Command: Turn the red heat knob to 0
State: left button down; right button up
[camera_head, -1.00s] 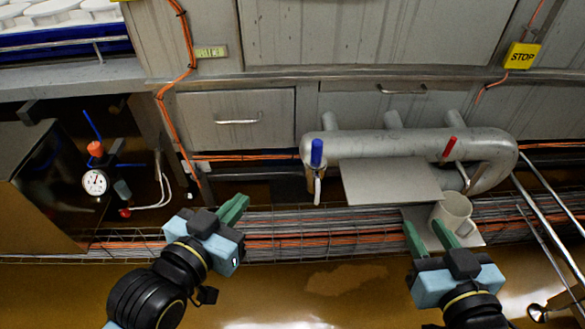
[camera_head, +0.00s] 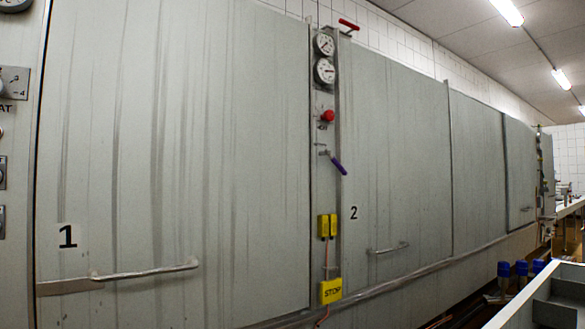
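A panel (camera_head: 14,82) at the left edge is cut off by the frame. It shows part of a dial, a mark that looks like 4, and the letters "AT" below. No red knob shows on its visible part. A round red knob or button (camera_head: 327,115) sits on the narrow column between doors 1 and 2, below two round gauges. I see no label beside it, so I cannot tell if it is the heat knob. Neither of my grippers is in view.
Large grey doors marked 1 (camera_head: 130,180) and 2 (camera_head: 400,170) fill the wall. The column bears a purple-handled lever (camera_head: 339,166) and a yellow STOP box (camera_head: 331,291). A red handle (camera_head: 349,24) is above. A grey bin (camera_head: 530,305) stands lower right.

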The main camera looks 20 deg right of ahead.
aim_at(328, 115)
jog(key=z, duration=1.4)
jog(key=i, duration=1.05)
jog(key=u, duration=1.7)
